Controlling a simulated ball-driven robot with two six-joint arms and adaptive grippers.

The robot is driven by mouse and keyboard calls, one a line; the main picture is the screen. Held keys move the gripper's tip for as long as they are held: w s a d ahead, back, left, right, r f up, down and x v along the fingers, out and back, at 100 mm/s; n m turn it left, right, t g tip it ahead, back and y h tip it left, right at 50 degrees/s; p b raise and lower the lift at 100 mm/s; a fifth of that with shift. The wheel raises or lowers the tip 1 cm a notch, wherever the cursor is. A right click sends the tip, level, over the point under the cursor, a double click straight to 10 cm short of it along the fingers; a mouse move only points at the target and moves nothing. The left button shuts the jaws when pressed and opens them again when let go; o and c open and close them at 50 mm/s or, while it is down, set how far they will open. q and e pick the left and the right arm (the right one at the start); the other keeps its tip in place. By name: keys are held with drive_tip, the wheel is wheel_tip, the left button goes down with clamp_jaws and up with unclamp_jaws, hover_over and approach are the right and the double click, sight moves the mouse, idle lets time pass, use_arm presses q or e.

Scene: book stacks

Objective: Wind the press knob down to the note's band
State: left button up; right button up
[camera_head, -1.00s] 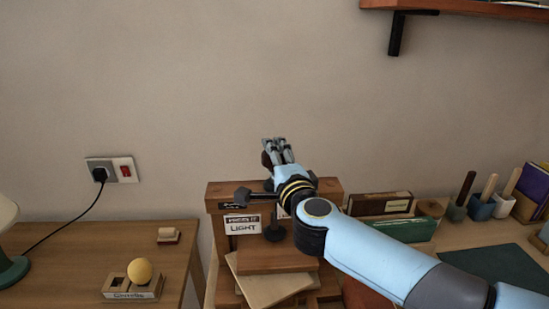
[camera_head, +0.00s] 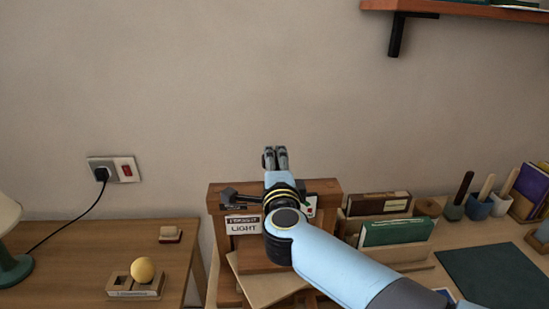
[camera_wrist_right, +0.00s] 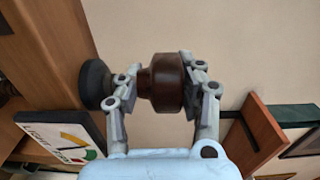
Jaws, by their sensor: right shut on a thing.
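The wooden press (camera_head: 328,187) stands in the middle of the head view. The note (camera_head: 243,224) on its front reads LIGHT in its large line. A dial card with green, yellow and red bands (camera_wrist_right: 68,140) shows in the right wrist view; its pointer is unclear. My right gripper (camera_head: 275,158) is above the press top. In the right wrist view its fingers (camera_wrist_right: 160,88) are closed on both sides of the round dark brown knob (camera_wrist_right: 167,83). A black round end (camera_wrist_right: 96,84) lies just left of the knob. My arm hides the press's middle. My left gripper is not in view.
A pale board (camera_head: 262,285) juts out at the press's foot. Right of it stand book racks with a green book (camera_head: 396,232) and several small pots. The left table (camera_head: 70,262) holds a lamp (camera_head: 8,240) and a yellow ball (camera_head: 143,270).

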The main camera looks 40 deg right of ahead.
drive_tip(key=shift+w+r, duration=0.2)
drive_tip(key=shift+r, duration=0.4)
drive_tip(key=o, duration=1)
drive_tip(key=shift+s, duration=0.1)
drive_tip(key=shift+f, duration=0.1)
drive_tip(key=shift+f, duration=0.15)
drive_tip(key=shift+s, duration=0.1)
drive_tip(key=shift+s+a, duration=0.15)
drive_tip(key=v, duration=0.7)
drive_tip(key=shift+f, duration=0.1)
